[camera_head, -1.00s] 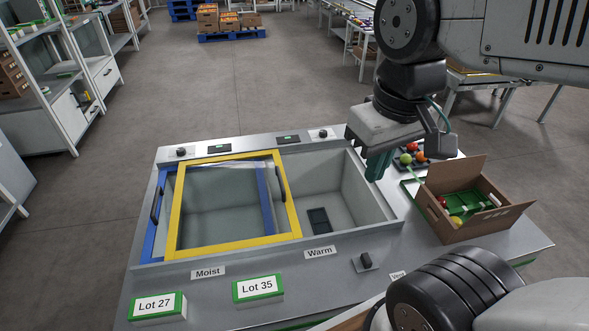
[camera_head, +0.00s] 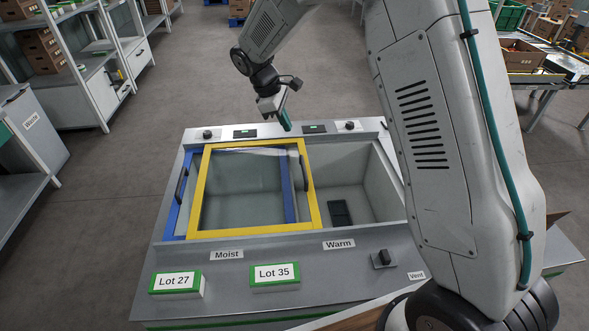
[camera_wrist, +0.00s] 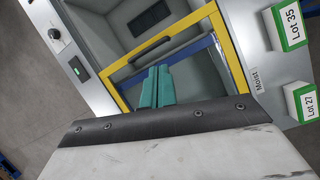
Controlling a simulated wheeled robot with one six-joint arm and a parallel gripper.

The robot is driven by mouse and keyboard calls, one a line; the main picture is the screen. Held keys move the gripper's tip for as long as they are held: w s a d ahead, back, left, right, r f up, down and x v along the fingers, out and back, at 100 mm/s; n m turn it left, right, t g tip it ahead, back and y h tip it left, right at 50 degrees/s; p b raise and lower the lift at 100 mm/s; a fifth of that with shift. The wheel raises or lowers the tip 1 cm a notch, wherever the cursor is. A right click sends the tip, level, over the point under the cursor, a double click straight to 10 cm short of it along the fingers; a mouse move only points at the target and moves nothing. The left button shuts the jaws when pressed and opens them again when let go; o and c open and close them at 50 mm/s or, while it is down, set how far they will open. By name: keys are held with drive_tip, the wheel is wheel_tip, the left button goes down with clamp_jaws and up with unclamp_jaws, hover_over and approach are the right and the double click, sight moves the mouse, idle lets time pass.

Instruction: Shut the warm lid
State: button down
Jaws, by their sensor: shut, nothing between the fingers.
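The chest has two wells, labelled Moist (camera_head: 227,255) and Warm (camera_head: 339,244). A yellow-framed glass lid (camera_head: 256,233) and a blue-framed lid (camera_head: 170,222) overlap over the Moist well. The Warm well (camera_head: 372,185) is uncovered. The yellow lid's dark handle (camera_head: 303,173) is on its right edge; it also shows in the wrist view (camera_wrist: 152,49). The blue lid's handle (camera_head: 181,184) is at the left. My gripper (camera_head: 286,123), with green fingers, is shut and empty, above the chest's back edge. In the wrist view its fingers (camera_wrist: 156,86) appear in front of the yellow lid, near the handle.
Knobs and small displays (camera_head: 315,128) line the back rim. Shelving (camera_head: 100,95) stands at the left. My arm hides the chest's right side.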

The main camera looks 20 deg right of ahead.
drive_tip(key=w+a+f+n+h, duration=0.1)
drive_tip(key=w+a+f+n, duration=0.15)
drive_tip(key=f, duration=0.55)
drive_tip(key=w+a+f+n, duration=0.1)
drive_tip(key=w+a+f, duration=0.15)
drive_tip(key=f, duration=0.45)
approach(295, 180)
drive_tip(key=f, duration=0.4)
drive_tip(key=shift+d, duration=0.2)
drive_tip(key=d, duration=0.3)
drive_tip(key=shift+s+r, duration=0.2)
drive_tip(key=shift+s+d+r, duration=0.1)
drive_tip(key=shift+d, duration=0.35)
